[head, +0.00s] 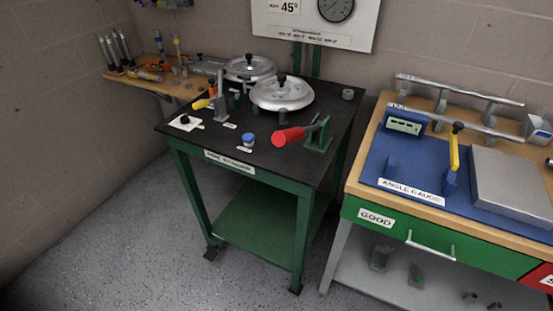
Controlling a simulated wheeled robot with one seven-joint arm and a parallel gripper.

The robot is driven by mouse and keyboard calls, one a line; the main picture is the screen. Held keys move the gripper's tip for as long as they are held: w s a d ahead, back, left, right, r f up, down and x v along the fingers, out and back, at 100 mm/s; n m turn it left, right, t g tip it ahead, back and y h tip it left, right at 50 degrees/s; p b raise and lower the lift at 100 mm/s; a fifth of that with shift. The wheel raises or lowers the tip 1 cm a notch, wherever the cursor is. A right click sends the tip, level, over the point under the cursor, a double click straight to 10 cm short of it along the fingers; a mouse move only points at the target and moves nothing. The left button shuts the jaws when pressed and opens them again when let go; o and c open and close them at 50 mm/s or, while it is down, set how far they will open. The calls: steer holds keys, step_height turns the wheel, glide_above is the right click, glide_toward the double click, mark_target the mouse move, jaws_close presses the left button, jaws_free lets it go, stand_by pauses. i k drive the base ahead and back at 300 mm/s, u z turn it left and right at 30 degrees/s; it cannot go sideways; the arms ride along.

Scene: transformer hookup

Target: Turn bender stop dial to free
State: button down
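The bender stands on a green bench with a black top (215,157). At its front left corner a small black knob (185,119) sits on a white plate, which looks like the stop dial; its markings and pointer setting are too small to read. A blue knob (249,139) with a small label stands near the front edge. A red-handled lever (288,136) on a green bracket lies to its right. Two round silver bender wheels (282,94) with black knobs are behind. My gripper is not in view.
A yellow-handled lever (203,103) stands close behind the white plate. A blue angle gauge bench (405,160) with a green drawer (375,218) is at right. A wooden shelf with tools (150,82) is at left. The floor (120,220) in front is clear.

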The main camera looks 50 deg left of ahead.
mark_target(184, 119)
steer(key=u, duration=1.75)
steer(key=k, duration=0.55)
steer(key=u, duration=0.1)
steer(key=i, duration=1.35)
steer(key=z, duration=0.5)
